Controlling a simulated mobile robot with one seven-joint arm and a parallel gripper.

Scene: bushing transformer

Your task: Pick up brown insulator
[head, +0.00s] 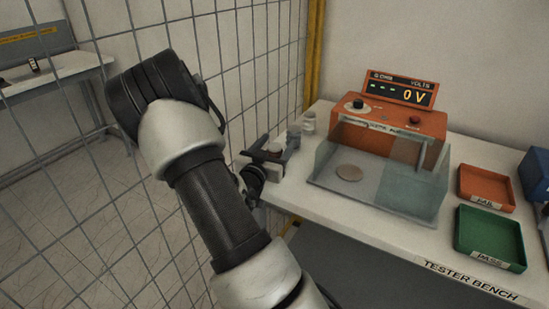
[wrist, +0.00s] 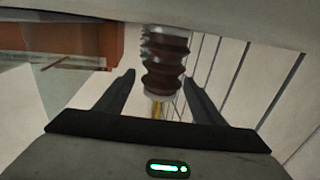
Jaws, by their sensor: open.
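The brown insulator (wrist: 163,70) shows in the wrist view as a ribbed dark brown body with a grey end at the top and a yellowish tip at the bottom. My gripper (wrist: 160,80) is open, with one finger on each side of the insulator. Gaps show between the fingers and the insulator, and I cannot tell its exact depth between them. In the head view my gripper (head: 277,147) is low over the left end of the tester bench, where the insulator is mostly hidden by the fingers.
A grey cylinder (head: 293,135) and a white one (head: 308,122) stand just behind my gripper. The orange tester (head: 400,133) with a clear guard (head: 336,185) is to the right. Beyond it are a red tray (head: 486,184) and a green tray (head: 491,232). A wire fence (head: 235,60) runs close on the left.

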